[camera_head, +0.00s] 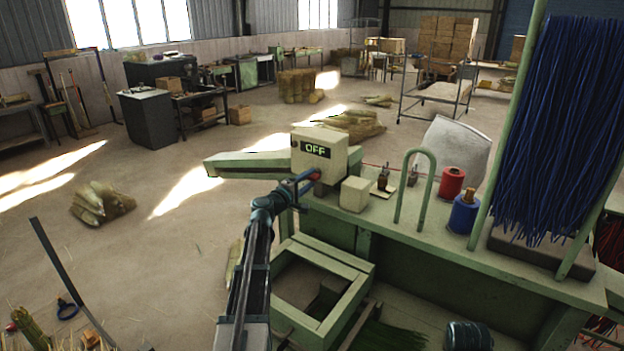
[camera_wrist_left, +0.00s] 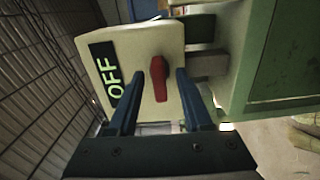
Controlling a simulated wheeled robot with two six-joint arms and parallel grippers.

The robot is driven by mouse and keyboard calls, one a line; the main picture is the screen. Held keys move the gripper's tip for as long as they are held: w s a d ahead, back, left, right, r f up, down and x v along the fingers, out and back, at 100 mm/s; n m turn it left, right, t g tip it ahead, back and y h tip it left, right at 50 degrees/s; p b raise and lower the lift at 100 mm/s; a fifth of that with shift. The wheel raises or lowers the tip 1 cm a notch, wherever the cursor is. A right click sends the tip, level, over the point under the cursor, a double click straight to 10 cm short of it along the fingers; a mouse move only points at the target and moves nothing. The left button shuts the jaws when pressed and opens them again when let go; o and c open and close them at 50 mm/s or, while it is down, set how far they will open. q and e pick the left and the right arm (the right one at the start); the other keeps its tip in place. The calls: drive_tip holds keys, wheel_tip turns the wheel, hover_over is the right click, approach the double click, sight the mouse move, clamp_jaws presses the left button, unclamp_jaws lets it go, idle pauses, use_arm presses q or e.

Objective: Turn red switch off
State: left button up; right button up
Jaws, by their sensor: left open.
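The cream switch box (camera_head: 335,168) stands on the green bench, with a black label reading OFF on its face. In the left wrist view the box (camera_wrist_left: 161,38) fills the upper middle, its label on the left. The red switch (camera_wrist_left: 158,80) is a knob on the box face. A small red part of it (camera_head: 316,176) shows at the box's lower edge in the head view. My left gripper (camera_head: 312,177) is at the box face. In the wrist view its two blue fingers (camera_wrist_left: 160,75) are open, one on each side of the red knob. I cannot tell whether they touch it.
The green bench (camera_head: 475,255) carries a small cream box (camera_head: 355,194), a green hoop (camera_head: 415,190), red (camera_head: 451,183) and blue (camera_head: 464,214) spools, and hanging blue bristles (camera_head: 550,130). Open floor (camera_head: 150,260) lies to the left.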

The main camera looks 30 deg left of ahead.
use_arm(q)
drive_tip(key=s, duration=1.2)
drive_tip(key=shift+a, duration=0.4)
drive_tip(key=s+d+f+m+g+h+b, duration=0.1)
drive_tip(key=d+f+m+g+h+b, duration=0.2)
drive_tip(key=d+f, duration=0.5)
drive_tip(key=s+d+f+m+g+h+b, duration=0.1)
drive_tip(key=d+f+m+g, duration=0.25)
drive_tip(key=d, duration=0.95)
drive_tip(key=d+f+m+g+h+b, duration=0.25)
drive_tip(key=d+f+m, duration=0.3)
drive_tip(key=d, duration=0.45)
drive_tip(key=s+d+f+m+g+y+b, duration=0.2)
drive_tip(key=s+d+f+m+g+y, duration=0.3)
drive_tip(key=s+d+f, duration=0.55)
drive_tip(key=s+d+f+m+g+y+b, duration=0.1)
drive_tip(key=s+f, duration=0.1)
drive_tip(key=s, duration=0.1)
drive_tip(key=s+d+f+m+g+y+b, duration=0.1)
drive_tip(key=s+f, duration=0.1)
drive_tip(key=s, duration=0.2)
drive_tip(key=s+d+f+m+g+y+b, duration=0.1)
drive_tip(key=s+f+g+b, duration=0.1)
drive_tip(key=s, duration=0.2)
drive_tip(key=shift+s+f+m+y, duration=0.1)
drive_tip(key=shift+f+m+y, duration=0.2)
drive_tip(key=shift+f+y, duration=0.1)
drive_tip(key=shift+s+a+y, duration=0.1)
drive_tip(key=shift+s+y, duration=0.25)
drive_tip(key=shift+s, duration=0.05)
